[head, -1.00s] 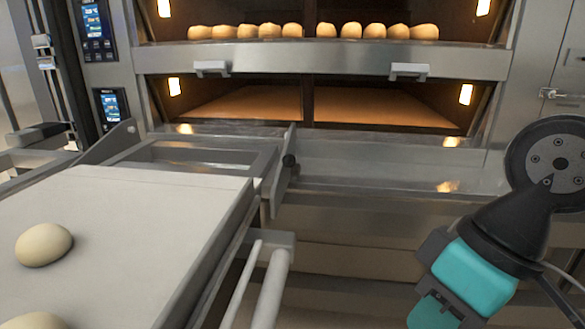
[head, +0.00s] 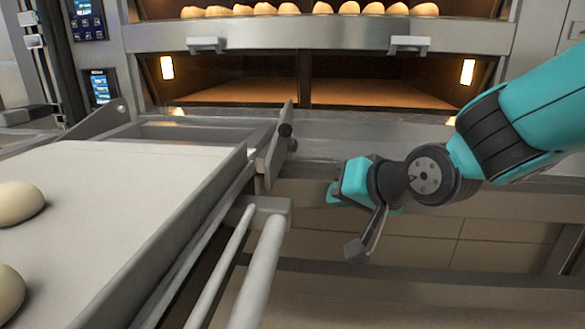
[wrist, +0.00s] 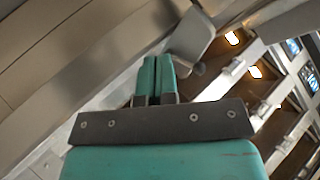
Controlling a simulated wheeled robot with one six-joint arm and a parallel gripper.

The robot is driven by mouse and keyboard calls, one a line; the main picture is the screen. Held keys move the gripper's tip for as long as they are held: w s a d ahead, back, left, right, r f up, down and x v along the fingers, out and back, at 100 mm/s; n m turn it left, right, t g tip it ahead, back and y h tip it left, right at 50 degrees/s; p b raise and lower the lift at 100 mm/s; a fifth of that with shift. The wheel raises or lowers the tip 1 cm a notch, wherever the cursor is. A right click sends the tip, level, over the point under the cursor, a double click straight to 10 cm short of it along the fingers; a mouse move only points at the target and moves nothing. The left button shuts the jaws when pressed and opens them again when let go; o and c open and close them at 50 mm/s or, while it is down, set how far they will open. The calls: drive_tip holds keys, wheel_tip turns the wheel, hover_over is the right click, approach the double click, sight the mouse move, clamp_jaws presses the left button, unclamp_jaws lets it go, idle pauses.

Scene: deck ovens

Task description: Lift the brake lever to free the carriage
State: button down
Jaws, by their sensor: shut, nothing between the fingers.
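The carriage (head: 110,180) is a pale loading board with a metal side rail, at the left of the head view. At its far right corner stands an upright grey metal plate with a dark round knob (head: 286,130). I cannot tell for certain which part is the brake lever. My gripper (head: 333,194) is to the right of that plate, apart from it and a little lower in the picture. In the wrist view its two teal fingers (wrist: 155,76) are together with nothing between them. A grey plate (wrist: 190,38) shows just beyond the fingertips, with a small dark knob beside it.
Two dough balls (head: 16,202) lie on the board. A pale tubular handle (head: 258,272) runs along the carriage's right side. The deck oven (head: 260,36) stands behind, with a row of buns on its upper deck and an empty lower deck. Floor space is open below my arm.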

sight(289, 139)
drive_tip(key=w+f+m+t+y+b, duration=0.1)
drive_tip(key=w+f+m+t+b, duration=0.35)
drive_tip(key=w+t+b, duration=0.4)
drive_tip(key=f+t+y+b, duration=0.1)
drive_tip(key=y, duration=0.1)
drive_tip(key=a+f+t+y+b, duration=0.1)
drive_tip(key=t+y, duration=0.1)
drive_tip(key=a+f+t+y+b, duration=0.1)
drive_tip(key=t+y, duration=0.1)
drive_tip(key=shift+a+f, duration=0.1)
drive_tip(key=p+x, duration=0.4)
drive_tip(key=x, duration=1)
drive_tip(key=shift+p, duration=0.35)
drive_tip(key=shift+r, duration=0.25)
